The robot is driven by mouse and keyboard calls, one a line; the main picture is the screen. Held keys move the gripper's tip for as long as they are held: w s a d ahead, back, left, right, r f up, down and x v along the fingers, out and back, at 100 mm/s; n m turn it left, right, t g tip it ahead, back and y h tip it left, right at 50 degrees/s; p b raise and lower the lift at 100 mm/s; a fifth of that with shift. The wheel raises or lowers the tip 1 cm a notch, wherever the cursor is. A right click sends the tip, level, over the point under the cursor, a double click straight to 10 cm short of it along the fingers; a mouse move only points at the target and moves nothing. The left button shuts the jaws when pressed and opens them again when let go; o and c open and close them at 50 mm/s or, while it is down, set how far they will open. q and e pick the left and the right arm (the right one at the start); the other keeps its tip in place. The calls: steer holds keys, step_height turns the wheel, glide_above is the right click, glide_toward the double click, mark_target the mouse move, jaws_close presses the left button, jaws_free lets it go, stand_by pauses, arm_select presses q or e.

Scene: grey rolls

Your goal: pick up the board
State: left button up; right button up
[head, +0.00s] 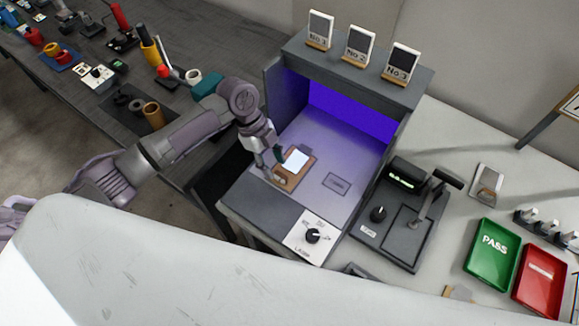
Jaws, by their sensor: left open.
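A small brown board (291,180) with a bright white patch on its face lies on the floor of an open-fronted booth lit violet inside. My left gripper (269,167) is at the board's left edge, with its fingers pointing down. It is open. Whether a finger touches the board is too small to tell. My right gripper is out of view.
The grey booth (346,62) carries three numbered cards on top and a dial (313,236) at its front. A black device with a lever (405,215) stands to its right. A green PASS tray (491,254) and a red tray (540,281) lie farther right.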

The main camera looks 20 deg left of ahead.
mark_target(280, 174)
arm_select(q)
steer(key=p+x, duration=0.1)
steer(key=x, duration=0.3)
steer(key=shift+w+d+p, duration=0.15)
steer(key=shift+d+p, duration=0.05)
steer(key=shift+p, duration=0.2)
steer(key=shift+d+f, duration=0.15)
steer(key=shift+f, duration=0.5)
jaws_close()
